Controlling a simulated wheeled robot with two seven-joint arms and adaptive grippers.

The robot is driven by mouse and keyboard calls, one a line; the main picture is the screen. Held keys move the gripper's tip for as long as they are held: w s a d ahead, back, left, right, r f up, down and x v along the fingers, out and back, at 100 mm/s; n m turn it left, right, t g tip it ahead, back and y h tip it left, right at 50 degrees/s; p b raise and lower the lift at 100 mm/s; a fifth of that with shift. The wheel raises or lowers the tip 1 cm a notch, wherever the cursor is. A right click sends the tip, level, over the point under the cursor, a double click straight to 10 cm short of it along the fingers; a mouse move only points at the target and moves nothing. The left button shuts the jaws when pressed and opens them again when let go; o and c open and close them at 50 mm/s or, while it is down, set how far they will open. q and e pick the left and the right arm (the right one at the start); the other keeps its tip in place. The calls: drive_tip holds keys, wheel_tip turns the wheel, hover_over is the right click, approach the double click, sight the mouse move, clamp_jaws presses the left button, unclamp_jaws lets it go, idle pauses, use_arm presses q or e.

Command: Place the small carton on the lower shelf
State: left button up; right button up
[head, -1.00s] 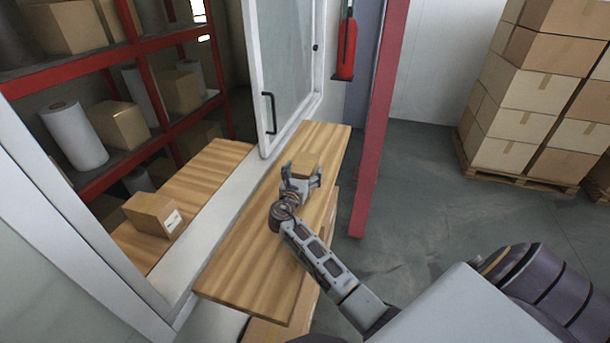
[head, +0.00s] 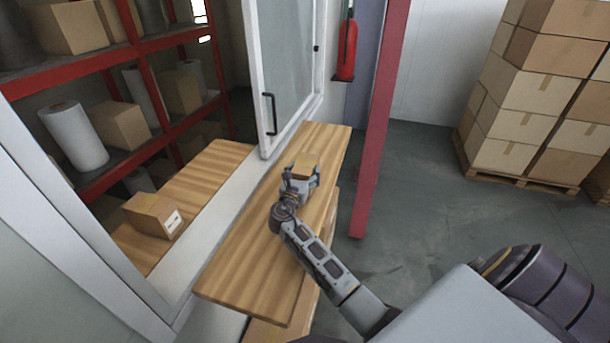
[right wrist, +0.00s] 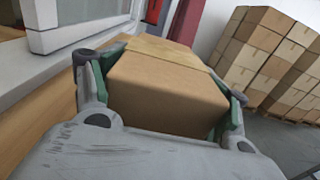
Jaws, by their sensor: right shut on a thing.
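The small carton (head: 304,163) is brown with a tape strip. It is between the fingers of my right gripper (head: 300,176), over the near wooden counter in front of the window. In the right wrist view the carton (right wrist: 168,88) fills the space between the green-padded fingers of the gripper (right wrist: 165,100), which is shut on it. The upper counter (head: 250,262) is a bare wooden board. Below it a lower wooden shelf (head: 272,331) shows in part; most of it is hidden under the board. My left gripper is not in view.
Another carton with a white label (head: 152,215) sits on the wooden counter inside the window. The sliding glass pane (head: 287,70) stands close to my right gripper. A red post (head: 376,130) rises to the right. Stacked cartons (head: 530,105) stand on a pallet farther right.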

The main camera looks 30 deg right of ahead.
drive_tip(key=shift+r, duration=0.15)
drive_tip(key=shift+r+b, duration=0.5)
drive_tip(key=shift+r, duration=4.45)
drive_tip(key=shift+c, duration=0.2)
